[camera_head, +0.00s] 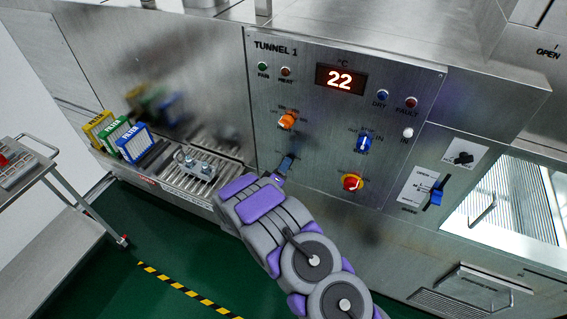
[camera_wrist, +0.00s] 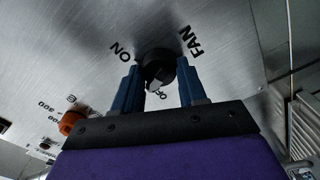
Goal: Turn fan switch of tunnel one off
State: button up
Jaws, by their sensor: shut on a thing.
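The fan switch (camera_wrist: 160,62) is a black round knob on the steel TUNNEL 1 panel (camera_head: 338,125). In the head view my gripper (camera_head: 288,162) is at the panel's lower left, below the orange knob, and hides the fan switch. I cannot tell clearly which way the switch points.
An orange knob (camera_head: 287,120), a blue knob (camera_head: 363,143) and a red emergency button (camera_head: 351,183) are close by on the panel. A display (camera_head: 341,79) reads 22. Filters (camera_head: 134,143) stand at left, and a cart (camera_head: 75,200) stands at the far left.

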jog(key=shift+a+n+p, duration=0.2)
jog(key=shift+n+p, duration=0.65)
jog(key=shift+n, duration=1.55)
jog(key=shift+f, duration=0.15)
jog(key=o, duration=1)
jog(key=shift+w+a+f, duration=0.1)
jog(key=shift+a, duration=0.1)
jog(key=shift+d, duration=0.1)
